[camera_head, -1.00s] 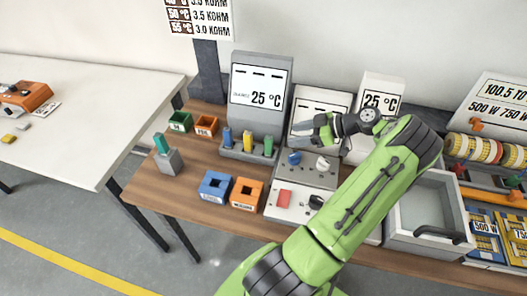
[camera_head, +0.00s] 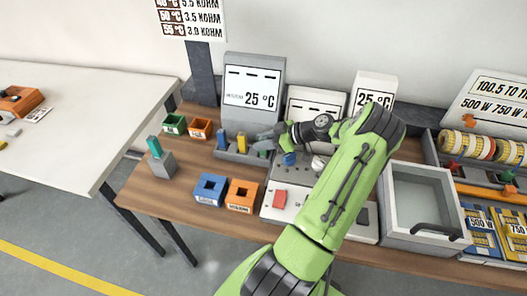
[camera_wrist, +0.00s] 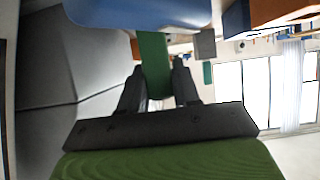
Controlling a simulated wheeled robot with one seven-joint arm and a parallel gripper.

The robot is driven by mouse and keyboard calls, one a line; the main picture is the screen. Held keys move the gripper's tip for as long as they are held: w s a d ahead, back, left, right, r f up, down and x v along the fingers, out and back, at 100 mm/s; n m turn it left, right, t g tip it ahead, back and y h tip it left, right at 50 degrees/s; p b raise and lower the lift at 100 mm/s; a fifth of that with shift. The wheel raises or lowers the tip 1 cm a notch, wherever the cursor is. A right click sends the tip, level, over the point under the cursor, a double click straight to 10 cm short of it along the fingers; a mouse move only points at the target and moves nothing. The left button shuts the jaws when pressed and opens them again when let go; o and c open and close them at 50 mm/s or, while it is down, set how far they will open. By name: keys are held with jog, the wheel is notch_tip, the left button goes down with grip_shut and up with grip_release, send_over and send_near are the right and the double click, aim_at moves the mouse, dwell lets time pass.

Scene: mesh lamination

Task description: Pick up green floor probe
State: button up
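The green floor probe (camera_head: 264,152) stands at the right end of a grey holder on the wooden bench, beside a yellow and a blue probe. My gripper (camera_head: 262,138) is at its top and partly hides it in the head view. In the wrist view, a green block (camera_wrist: 154,62) lies between the two dark fingertips of my gripper (camera_wrist: 158,76). The fingers flank it closely. I cannot tell whether they press on it.
A yellow probe (camera_head: 242,142) and a blue probe (camera_head: 222,140) stand close by. A teal piece (camera_head: 154,147) sits in a grey block at left. Blue (camera_head: 209,190) and orange (camera_head: 242,195) boxes lie in front. A display stand (camera_head: 252,95) rises behind.

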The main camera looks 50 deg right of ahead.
grip_shut()
